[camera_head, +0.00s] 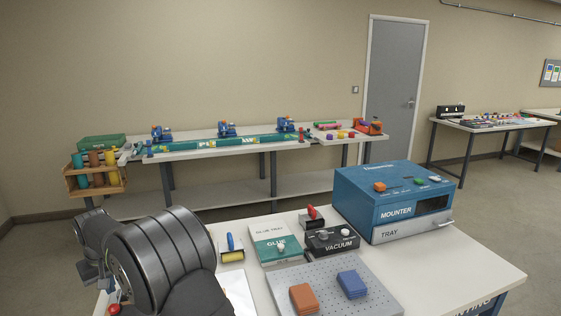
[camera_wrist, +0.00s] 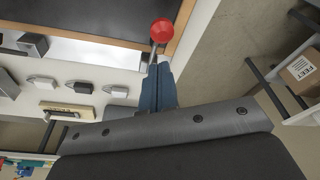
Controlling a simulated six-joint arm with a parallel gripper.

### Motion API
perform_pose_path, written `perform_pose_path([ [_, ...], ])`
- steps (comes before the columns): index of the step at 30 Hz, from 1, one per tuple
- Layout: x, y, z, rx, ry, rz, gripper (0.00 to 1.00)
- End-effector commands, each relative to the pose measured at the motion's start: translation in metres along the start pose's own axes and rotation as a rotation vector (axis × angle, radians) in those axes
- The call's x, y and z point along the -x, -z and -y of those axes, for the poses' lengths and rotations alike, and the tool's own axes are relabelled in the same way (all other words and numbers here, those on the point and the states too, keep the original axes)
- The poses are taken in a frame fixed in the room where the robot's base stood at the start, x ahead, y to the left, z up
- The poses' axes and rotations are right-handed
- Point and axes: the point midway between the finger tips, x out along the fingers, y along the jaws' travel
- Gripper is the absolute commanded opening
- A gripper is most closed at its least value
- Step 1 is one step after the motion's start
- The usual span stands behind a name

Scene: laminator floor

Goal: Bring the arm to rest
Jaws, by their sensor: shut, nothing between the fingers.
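My gripper (camera_wrist: 158,68) shows in the wrist view as two blue-grey fingers lying together, shut and empty. A red ball knob (camera_wrist: 162,30) on a thin rod appears just beyond the fingertips; I cannot tell whether they touch it. In the head view my arm is folded at the lower left, over the left end of the near bench (camera_head: 483,268). The red knob (camera_head: 113,309) shows there beside the arm at the bottom edge. The fingers are hard to make out in the head view.
The bench carries a blue mounter (camera_head: 385,195), a vacuum box (camera_head: 332,242), a glue tray (camera_head: 277,246), a roller (camera_head: 231,246), and a perforated plate (camera_head: 325,275) with orange (camera_head: 303,298) and blue blocks (camera_head: 352,284). The wrist view shows a cardboard box (camera_wrist: 300,72) at right.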

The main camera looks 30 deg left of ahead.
Motion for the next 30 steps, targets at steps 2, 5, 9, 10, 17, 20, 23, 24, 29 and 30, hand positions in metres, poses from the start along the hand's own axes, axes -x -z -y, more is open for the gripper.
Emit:
perform_pose_path([
  [2,-0.001,0.0,0.0,0.0,0.0,0.0,0.0],
  [5,-0.001,0.0,0.0,0.0,0.0,0.0,0.0],
  [9,0.0,0.0,0.0,0.0,0.0,0.0,0.0],
  [10,0.0,0.0,0.0,0.0,0.0,-0.001,0.0],
  [17,0.023,0.006,0.0,0.0,0.0,-0.004,0.0],
  [20,0.042,0.01,0.0,0.0,0.0,-0.005,0.0],
  [23,0.061,0.013,0.0,0.0,0.0,-0.004,0.0],
  [24,0.069,0.015,0.0,0.0,0.0,-0.004,0.0],
  [29,0.054,0.01,0.0,0.0,0.0,0.006,0.0],
  [30,0.047,0.009,0.0,0.0,0.0,0.005,0.0],
])
